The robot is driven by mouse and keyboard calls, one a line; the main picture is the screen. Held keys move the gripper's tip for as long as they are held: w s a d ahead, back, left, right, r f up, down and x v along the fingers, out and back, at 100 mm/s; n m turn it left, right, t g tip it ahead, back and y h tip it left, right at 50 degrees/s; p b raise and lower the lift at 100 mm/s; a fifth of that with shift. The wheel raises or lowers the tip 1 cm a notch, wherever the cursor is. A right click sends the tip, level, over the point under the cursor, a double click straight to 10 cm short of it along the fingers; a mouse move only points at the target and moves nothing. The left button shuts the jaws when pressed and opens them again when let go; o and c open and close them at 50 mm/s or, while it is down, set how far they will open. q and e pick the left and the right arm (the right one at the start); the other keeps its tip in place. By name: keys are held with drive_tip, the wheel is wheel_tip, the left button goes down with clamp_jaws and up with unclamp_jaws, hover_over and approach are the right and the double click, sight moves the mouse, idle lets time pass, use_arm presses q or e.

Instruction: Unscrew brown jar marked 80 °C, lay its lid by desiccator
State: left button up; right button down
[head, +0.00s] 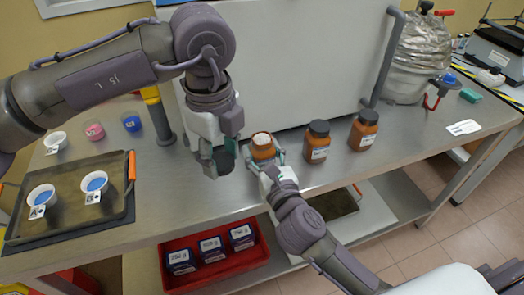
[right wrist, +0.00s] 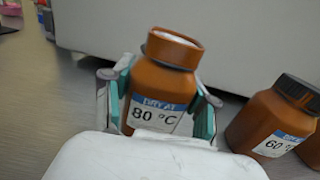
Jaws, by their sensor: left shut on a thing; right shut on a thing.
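The brown jar (head: 263,149) marked 80 °C is uncapped, with white contents at its mouth. In the right wrist view the jar (right wrist: 160,85) is slightly tilted and its label faces me. My right gripper (right wrist: 158,112) is shut around its body; it also shows in the head view (head: 264,160). My left gripper (head: 222,166) is shut on a dark lid (head: 225,158), just left of the jar and apart from it. The fingers partly hide the lid. The desiccator (head: 418,55), a rounded, shiny vessel with a red valve, stands at the back right.
Two capped brown jars (head: 317,142) (head: 363,130) stand right of the held jar; the nearer reads 60 °C. A large grey cabinet (head: 290,60) stands behind. A tray (head: 75,220) with two dishes lies left. The bench right of the jars is mostly clear.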

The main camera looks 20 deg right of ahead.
drive_tip(key=shift+c, duration=1.6)
unclamp_jaws()
drive_tip(key=shift+f, duration=0.1)
